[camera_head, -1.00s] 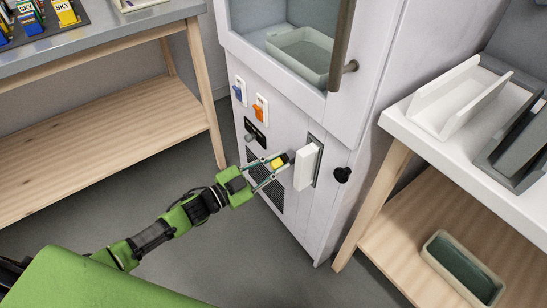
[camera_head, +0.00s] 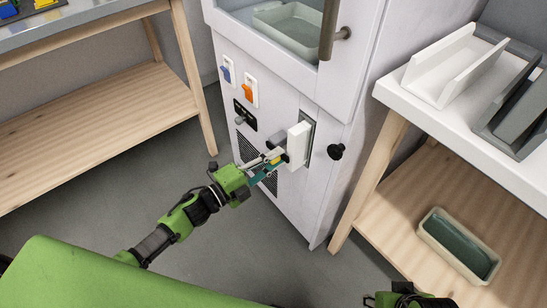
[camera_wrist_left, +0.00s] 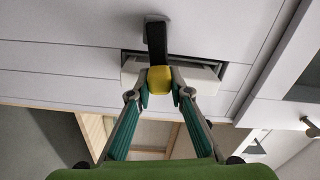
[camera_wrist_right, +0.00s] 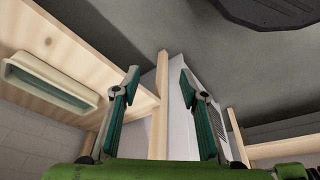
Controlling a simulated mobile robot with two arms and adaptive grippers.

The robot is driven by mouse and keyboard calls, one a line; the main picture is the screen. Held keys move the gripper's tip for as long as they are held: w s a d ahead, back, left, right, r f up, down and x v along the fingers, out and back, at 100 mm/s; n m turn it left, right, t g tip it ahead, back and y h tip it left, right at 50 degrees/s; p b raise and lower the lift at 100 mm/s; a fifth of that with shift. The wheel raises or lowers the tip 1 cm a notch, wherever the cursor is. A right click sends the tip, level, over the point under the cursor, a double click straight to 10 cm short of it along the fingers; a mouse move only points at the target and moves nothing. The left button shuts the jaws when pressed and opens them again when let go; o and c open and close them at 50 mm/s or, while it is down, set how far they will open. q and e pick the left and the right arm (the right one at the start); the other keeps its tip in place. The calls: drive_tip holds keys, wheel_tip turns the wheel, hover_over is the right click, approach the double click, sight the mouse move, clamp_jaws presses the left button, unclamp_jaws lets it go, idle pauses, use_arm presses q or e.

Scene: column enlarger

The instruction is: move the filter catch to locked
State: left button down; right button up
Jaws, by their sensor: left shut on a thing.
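The filter catch (camera_wrist_left: 157,40) appears to be the dark lever with a yellow tip (camera_wrist_left: 160,79), mounted on the cabinet front beside a white block-like drawer front (camera_wrist_left: 205,76). In the left wrist view the yellow tip sits between the fingertips of my left gripper (camera_wrist_left: 160,88), which is shut on it. In the head view my left gripper (camera_head: 277,160) covers much of the lever, just left of the white block (camera_head: 298,146). I cannot read the catch's position. My right gripper (camera_wrist_right: 158,82) is open and empty in its wrist view; part of it shows at the head view's bottom right.
A wooden bench (camera_head: 110,110) stands left. A table with trays (camera_head: 445,75) stands right, a green tray (camera_head: 459,246) on its shelf.

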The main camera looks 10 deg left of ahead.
use_arm(q)
drive_tip(key=shift+f+m, duration=0.35)
drive_tip(key=shift+m, duration=0.25)
drive_tip(key=shift+f+b, duration=0.1)
drive_tip(key=shift+b, duration=0.3)
drive_tip(key=shift+f+m, duration=0.1)
drive_tip(key=shift+m, duration=0.3)
use_arm(e)
drive_tip(key=shift+v, duration=1.15)
drive_tip(key=shift+s+f, duration=0.1)
use_arm(q)
drive_tip(key=c, duration=1.8)
unclamp_jaws()
drive_tip(key=shift+c, duration=0.2)
drive_tip(key=v, duration=1.2)
